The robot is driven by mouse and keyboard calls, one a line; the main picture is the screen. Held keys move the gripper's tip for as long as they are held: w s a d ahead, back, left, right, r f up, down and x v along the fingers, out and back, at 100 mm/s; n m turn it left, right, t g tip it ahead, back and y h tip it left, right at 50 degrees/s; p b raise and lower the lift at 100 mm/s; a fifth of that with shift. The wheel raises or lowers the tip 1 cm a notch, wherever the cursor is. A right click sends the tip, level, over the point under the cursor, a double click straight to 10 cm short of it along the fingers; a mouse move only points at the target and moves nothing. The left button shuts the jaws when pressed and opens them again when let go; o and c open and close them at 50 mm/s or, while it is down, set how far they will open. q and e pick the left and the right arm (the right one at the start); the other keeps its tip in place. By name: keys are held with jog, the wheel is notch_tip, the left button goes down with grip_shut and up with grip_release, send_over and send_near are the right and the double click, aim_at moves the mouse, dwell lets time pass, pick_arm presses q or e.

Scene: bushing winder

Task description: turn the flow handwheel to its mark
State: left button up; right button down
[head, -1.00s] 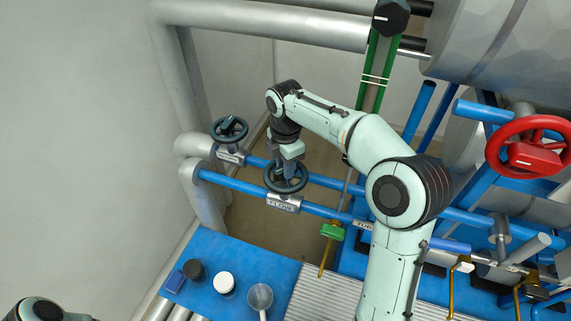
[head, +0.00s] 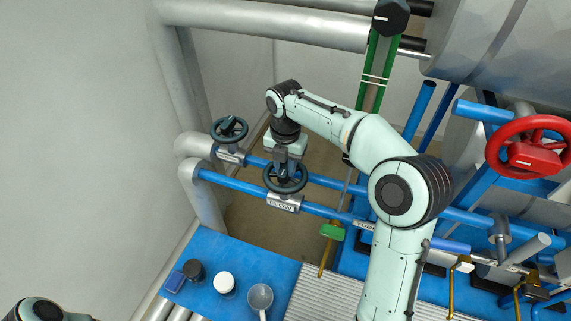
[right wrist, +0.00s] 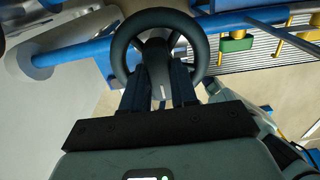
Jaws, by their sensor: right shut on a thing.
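The flow handwheel (head: 269,185) is a dark round wheel on a blue pipe, above a grey valve body with a FLOW label (head: 283,203). In the right wrist view the wheel's rim (right wrist: 121,50) fills the upper middle. My right gripper (head: 286,171) reaches down to the wheel from above. In the right wrist view its two fingers (right wrist: 159,75) are at the wheel's hub and spokes, shut on the wheel. The exact contact and the mark are hidden or too small to make out. My left arm shows only at the bottom left corner; its gripper is out of view.
A second dark handwheel (head: 229,129) stands on the pipe behind and left. A large red handwheel (head: 534,157) is at the right. A green valve handle (head: 332,231) is front right of the flow wheel. A blue bench (head: 205,258) holds small containers.

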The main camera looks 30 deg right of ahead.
aim_at(285, 167)
jog(key=shift+r, duration=0.1)
dwell(0.3)
jog(key=c, duration=0.9)
grip_release()
notch_tip(285, 167, up, 13)
jog(key=shift+r, duration=0.2)
